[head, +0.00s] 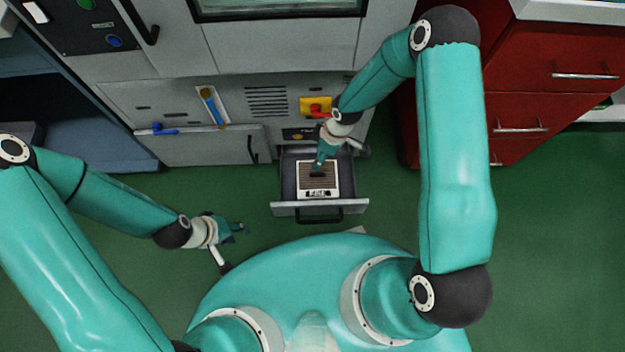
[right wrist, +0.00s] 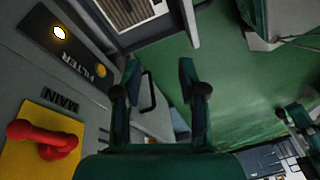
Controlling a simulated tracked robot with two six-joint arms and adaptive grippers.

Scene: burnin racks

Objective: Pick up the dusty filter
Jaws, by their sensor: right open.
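The filter (head: 331,180), a white-framed panel with brown slats and a label on its front edge, lies in the open grey drawer (head: 288,206). Part of the filter (right wrist: 128,12) also shows at the top of the right wrist view. My right gripper (head: 318,172) overlaps the filter in the head view. Its fingers (right wrist: 160,80) are spread with nothing between them, and the filter appears beyond them; I see no contact. My left gripper (head: 240,228) hangs to the left of the drawer, apart from it; its jaw opening is too small to read.
A red switch handle on a yellow plate (head: 315,106), marked MAIN, is close to my right wrist. A panel marked FILTER (right wrist: 75,58) has a lit lamp. A brush (head: 211,105) hangs on the cabinet front. Red drawers (head: 545,120) stand right.

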